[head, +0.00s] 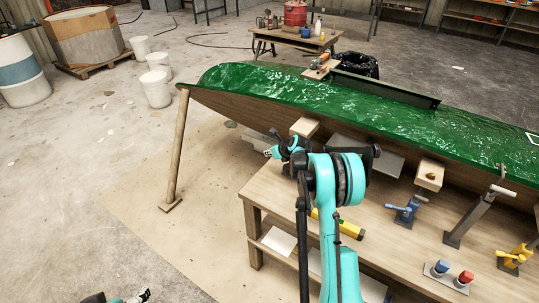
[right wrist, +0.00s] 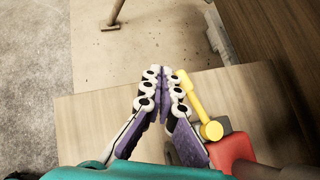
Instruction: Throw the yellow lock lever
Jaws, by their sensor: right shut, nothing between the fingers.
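The yellow lock lever (right wrist: 189,98) shows in the right wrist view as a bar running from upper left down to a round yellow pivot. It sits by a red block (right wrist: 234,152). My right gripper (right wrist: 160,72) is shut and empty, with the lever just to the right of its fingers; I cannot tell if they touch. In the head view my right gripper (head: 271,152) is beside the hull at the bench's far left corner, and I cannot make out this lever there, with my arm in front. My left gripper (head: 141,297) is barely in view at the lower left.
The green-topped hull mould (head: 300,95) runs along the bench (head: 375,215), with a wooden prop (head: 178,150) at its left end. Blue clamps (head: 406,210), a yellow clamp (head: 515,258) and a plate with blue and red knobs (head: 450,275) are on the right.

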